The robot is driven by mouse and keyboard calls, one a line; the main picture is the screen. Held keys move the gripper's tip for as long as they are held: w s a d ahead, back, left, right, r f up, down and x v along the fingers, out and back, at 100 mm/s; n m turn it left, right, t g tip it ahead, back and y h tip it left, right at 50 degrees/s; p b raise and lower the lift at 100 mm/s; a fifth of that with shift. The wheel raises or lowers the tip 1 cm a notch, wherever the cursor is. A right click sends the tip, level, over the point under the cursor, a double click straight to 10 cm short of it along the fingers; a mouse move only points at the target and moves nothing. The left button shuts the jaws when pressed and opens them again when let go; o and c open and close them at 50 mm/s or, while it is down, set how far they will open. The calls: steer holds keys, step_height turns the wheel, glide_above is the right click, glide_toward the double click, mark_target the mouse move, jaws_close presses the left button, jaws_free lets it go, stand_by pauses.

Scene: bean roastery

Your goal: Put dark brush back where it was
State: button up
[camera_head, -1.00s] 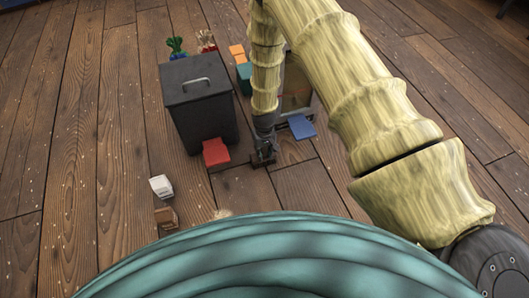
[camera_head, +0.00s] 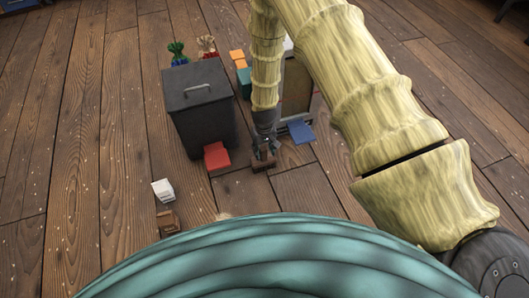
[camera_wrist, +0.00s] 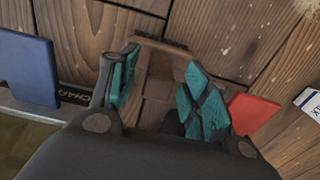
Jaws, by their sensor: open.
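The dark brush appears as a brown piece (camera_wrist: 158,78) with a wider bar across its far end in the wrist view. It lies low on the plank floor, between the fingers of my gripper (camera_wrist: 158,88). In the head view the brown brush (camera_head: 262,164) shows just below my gripper (camera_head: 264,150), near the red and blue flaps. My gripper is open, with its teal finger pads apart on either side of the brush. Part of the brush is hidden by the fingers, and I cannot tell whether they touch it.
A dark lidded bin (camera_head: 198,105) with a red flap (camera_head: 217,156) stands left of my gripper. A tan-fronted unit (camera_head: 297,88) with a blue flap (camera_head: 302,132) stands right. A white box (camera_head: 163,190) and a brown box (camera_head: 168,223) sit on the floor at left.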

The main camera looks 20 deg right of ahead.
step_height(320, 180, up, 7)
steer(key=shift+p, duration=1.25)
steer(key=s+d, duration=0.1)
steer(key=s, duration=1.7)
steer(key=s+d+f, duration=0.1)
steer(key=s+d, duration=0.1)
steer(key=s, duration=1.6)
steer(key=shift+d+f+m, duration=0.3)
steer(key=shift+m, duration=0.1)
steer(key=shift+w, duration=0.1)
